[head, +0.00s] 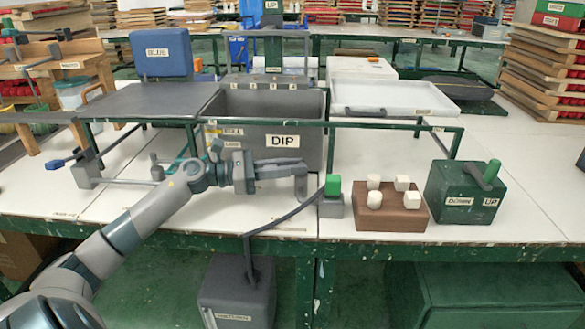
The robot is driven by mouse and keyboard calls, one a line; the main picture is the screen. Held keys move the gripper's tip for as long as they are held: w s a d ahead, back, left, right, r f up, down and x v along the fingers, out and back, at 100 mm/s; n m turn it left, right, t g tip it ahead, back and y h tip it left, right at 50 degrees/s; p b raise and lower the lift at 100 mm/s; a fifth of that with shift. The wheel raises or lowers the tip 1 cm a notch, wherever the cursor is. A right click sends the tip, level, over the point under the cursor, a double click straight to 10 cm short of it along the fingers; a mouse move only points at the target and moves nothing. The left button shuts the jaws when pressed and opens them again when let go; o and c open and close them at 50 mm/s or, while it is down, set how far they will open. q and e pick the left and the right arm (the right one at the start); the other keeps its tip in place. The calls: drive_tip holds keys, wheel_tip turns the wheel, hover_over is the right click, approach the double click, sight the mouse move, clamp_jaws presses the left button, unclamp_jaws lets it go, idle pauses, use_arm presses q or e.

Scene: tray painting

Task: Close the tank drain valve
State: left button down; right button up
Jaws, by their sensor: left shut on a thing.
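The grey dip tank (312,106), labelled DIP, stands on the white bench behind a green rail. At its front is a grey bar with an end bent downward (301,184), which looks like the drain valve's handle or spout; I cannot tell which. My left gripper (252,173) reaches in from the left, low in front of the tank, and is shut on the left end of this grey part. The gripper hides the held end and any valve body behind it. My right gripper is not in view.
Right of the tank front stand a green-topped grey block (332,187) with a dark hose, a brown block with white knobs (399,220), and a green lever box (452,200). A blue-handled grey fitting (84,175) is at the left. A white tray (400,94) lies behind.

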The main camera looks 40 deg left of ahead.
use_arm(q)
drive_tip(key=c, duration=1.7)
unclamp_jaws()
drive_tip(key=shift+s+a, duration=0.1)
drive_tip(key=shift+b+v, duration=0.45)
drive_tip(key=shift+v, duration=3.15)
